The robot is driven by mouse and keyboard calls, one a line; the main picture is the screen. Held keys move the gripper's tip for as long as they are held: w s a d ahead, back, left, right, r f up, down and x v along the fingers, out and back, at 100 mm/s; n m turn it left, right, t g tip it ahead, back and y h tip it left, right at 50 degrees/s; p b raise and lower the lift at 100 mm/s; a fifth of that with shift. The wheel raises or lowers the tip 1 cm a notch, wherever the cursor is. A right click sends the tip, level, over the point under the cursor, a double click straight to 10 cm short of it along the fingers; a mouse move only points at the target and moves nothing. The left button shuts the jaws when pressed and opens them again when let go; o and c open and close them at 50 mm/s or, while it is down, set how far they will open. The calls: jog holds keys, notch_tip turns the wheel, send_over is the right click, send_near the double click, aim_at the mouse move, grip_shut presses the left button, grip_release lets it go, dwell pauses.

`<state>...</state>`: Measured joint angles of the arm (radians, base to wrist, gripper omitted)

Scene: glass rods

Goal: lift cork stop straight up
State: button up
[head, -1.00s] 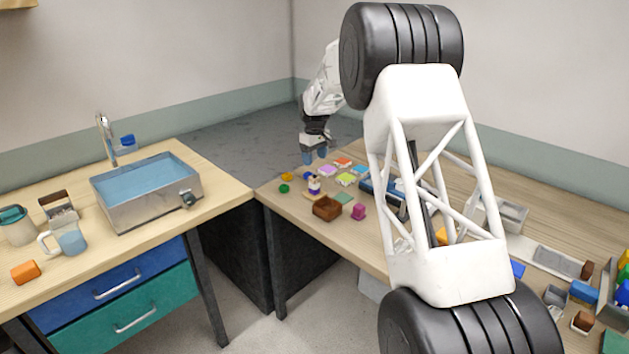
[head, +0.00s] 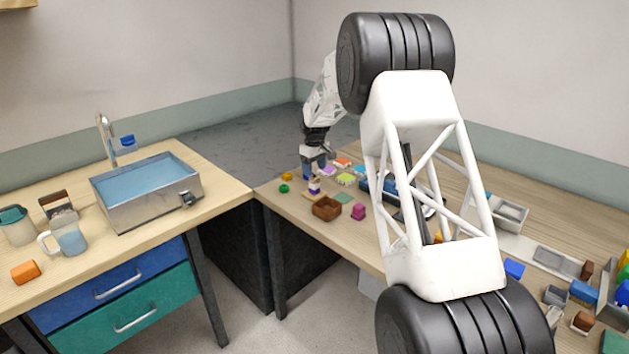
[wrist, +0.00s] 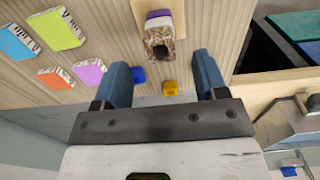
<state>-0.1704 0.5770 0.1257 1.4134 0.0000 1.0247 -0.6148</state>
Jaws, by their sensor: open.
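The cork stop (wrist: 159,42) is the speckled brown piece at the end of a small holder with a purple band and a wooden base, at the upper middle of the wrist view. In the head view the holder (head: 314,187) stands near the table's far left corner; the cork itself is too small to make out there. My gripper (wrist: 160,60) is open, with its two blue fingers apart and nothing between them that I can see touching. The cork shows in the gap beyond the fingertips. In the head view my gripper (head: 312,168) is just behind and above the holder.
Yellow (wrist: 170,88) and blue (wrist: 138,75) pieces lie near the fingers. Several flat coloured blocks (wrist: 55,30) lie to the left in the wrist view.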

aim_at(315, 175)
jog(key=shift+f, duration=1.75)
jog(key=c, duration=1)
jog(key=shift+r, duration=0.2)
jog(key=shift+r, duration=1.55)
jog(key=s+d+r, duration=0.1)
jog(key=s+d, duration=0.1)
jog(key=s, duration=1.4)
jog(key=shift+d+r, duration=0.25)
jog(key=shift+d, duration=0.05)
